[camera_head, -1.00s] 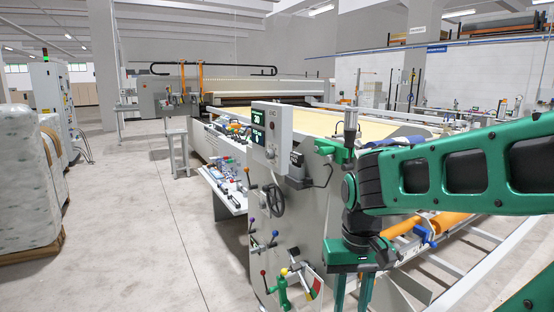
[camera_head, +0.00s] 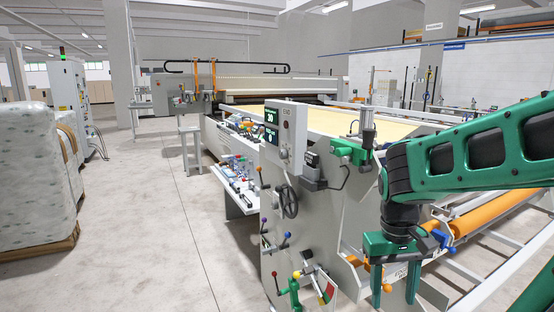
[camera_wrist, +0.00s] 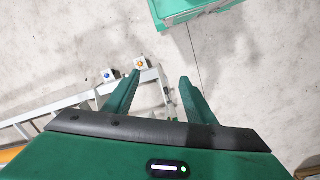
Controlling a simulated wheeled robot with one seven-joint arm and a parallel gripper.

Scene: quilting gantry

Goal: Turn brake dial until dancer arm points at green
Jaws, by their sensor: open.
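The machine's grey side panel (camera_head: 310,240) stands in the middle of the head view. Low on it is a coloured sector plate (camera_head: 327,288) with red and green parts, cut by the bottom edge. A pale arm with a yellow tip (camera_head: 311,271) lies against it; I cannot tell which colour it points at. A black handwheel (camera_head: 289,203) sits higher on the panel. I cannot tell which control is the brake dial. My gripper (camera_head: 395,284) is open and empty, pointing down, right of the sector plate. In the wrist view my gripper (camera_wrist: 158,92) has nothing between its fingers.
Coloured-knob levers (camera_head: 270,240) and a green clamp-like part (camera_head: 290,290) stick out of the panel. Orange rollers (camera_head: 475,215) and rails lie at right. The wrist view shows blue (camera_wrist: 107,75) and orange (camera_wrist: 140,63) knobs on a rail.

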